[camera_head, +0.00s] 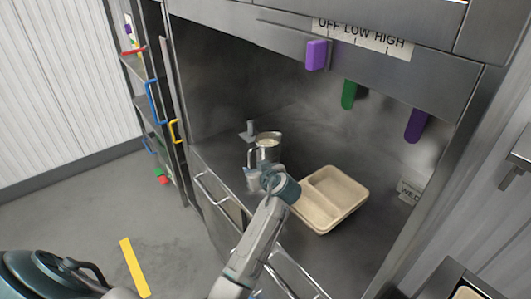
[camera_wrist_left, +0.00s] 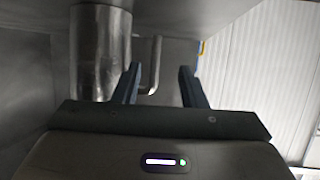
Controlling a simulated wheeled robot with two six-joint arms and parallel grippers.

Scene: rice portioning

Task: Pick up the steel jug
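The steel jug (camera_head: 268,141) stands upright inside the metal bay in the head view, with pale contents showing at its top. Its handle is on the left side. In the left wrist view the jug (camera_wrist_left: 101,55) is at upper left, with its handle (camera_wrist_left: 155,62) to its right. My left gripper (camera_head: 258,180) is in front of the jug, partly covering its lower part. In the left wrist view the left gripper (camera_wrist_left: 160,76) is open, and the handle appears between its fingers with a gap on the right. I cannot tell whether the left finger touches it. My right gripper is not in view.
A beige divided tray (camera_head: 333,196) lies right of the jug, close to my left wrist. Purple and green levers (camera_head: 349,94) hang from the panel above. A shelf rack (camera_head: 150,100) stands left of the bay. The grey floor at left is largely clear.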

